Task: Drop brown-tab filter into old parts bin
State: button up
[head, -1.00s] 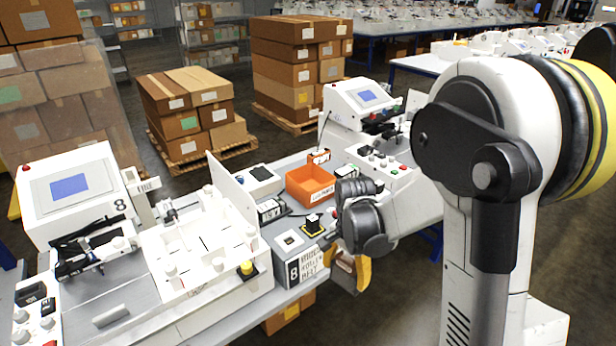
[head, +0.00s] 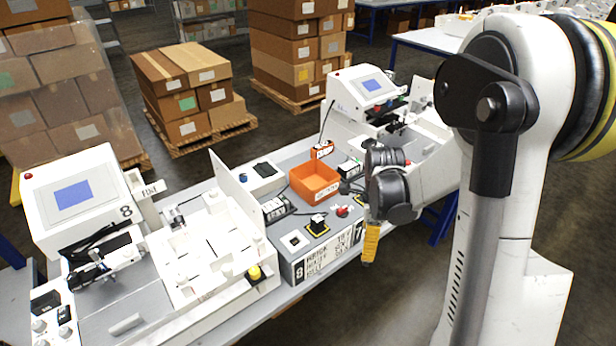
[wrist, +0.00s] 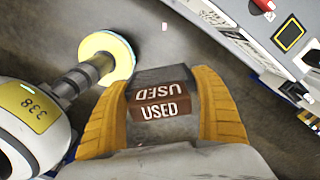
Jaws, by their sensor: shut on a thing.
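My gripper (wrist: 162,76) has yellow fingers and is shut on the brown-tab filter (wrist: 160,111), a dark block with a brown tab marked USED. In the head view my gripper (head: 370,246) hangs down at the front edge of the bench, right of the black-and-white number plate; the filter is not visible there. The orange open bin (head: 304,189), which I take as the old parts bin, stands on the bench, behind and left of my gripper. Its front label is too small to read. My gripper is apart from the bin.
A white machine (head: 75,195) marked 8 stands at left, and another white machine (head: 352,95) stands behind the bin. A small block (head: 317,226) on a yellow-edged pad and a red knob (head: 342,211) lie between bin and bench edge. Below my gripper is open floor.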

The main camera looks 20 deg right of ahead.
aim_at(314, 182)
jog(key=i, duration=1.25)
